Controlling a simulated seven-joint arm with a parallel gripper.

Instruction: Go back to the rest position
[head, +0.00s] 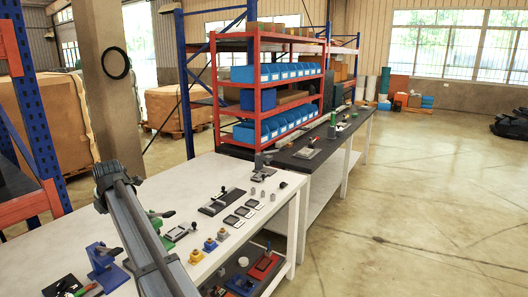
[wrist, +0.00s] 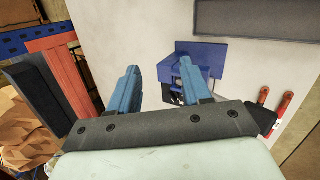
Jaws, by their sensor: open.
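My gripper (wrist: 159,68) shows in the wrist view with its two blue fingers spread apart and nothing held between them. A blue fixture (wrist: 207,55) lies beyond the fingers, partly hidden by the right finger. What seems to be the same blue fixture (head: 103,262) stands on the white table (head: 170,190) in the head view, left of my arm. My arm crosses the lower left of the head view. I cannot make out my gripper there.
Red-handled tools (wrist: 283,112) lie right of the fixture. Yellow and blue blocks (head: 210,245) and small parts stand right of my arm. A red rack with blue bins (head: 270,131) stands behind. The floor (head: 430,210) at right is clear.

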